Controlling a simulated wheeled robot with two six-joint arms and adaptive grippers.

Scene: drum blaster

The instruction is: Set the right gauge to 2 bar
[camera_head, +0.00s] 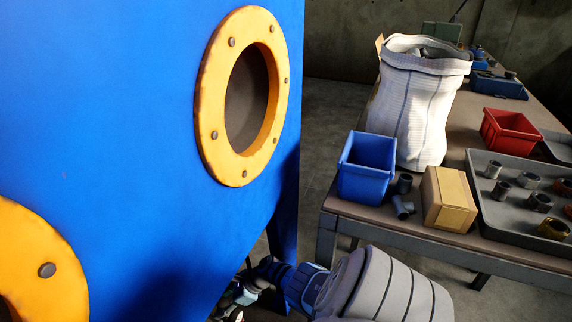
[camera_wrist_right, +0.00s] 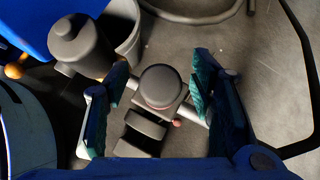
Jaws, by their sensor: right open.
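In the right wrist view, a grey round knob-like part (camera_wrist_right: 160,86) on a pipe fitting sits between the two fingers of my right gripper (camera_wrist_right: 158,80). The fingers have teal pads and stand apart, one on each side of it, with gaps visible. No dial face or needle can be read, so I cannot tell the pressure or confirm this is the right gauge. In the head view my right gripper (camera_head: 240,298) shows small and dark at the bottom, beside the blue cabinet (camera_head: 120,130). My left gripper is not in view.
A second grey cylindrical part (camera_wrist_right: 80,45) stands left of the knob. A dark hose (camera_wrist_right: 302,60) curves at the right. In the head view, a table holds a blue bin (camera_head: 366,180), a cardboard box (camera_head: 448,200), a white sack (camera_head: 415,110), a red bin (camera_head: 510,130) and a tray (camera_head: 490,215).

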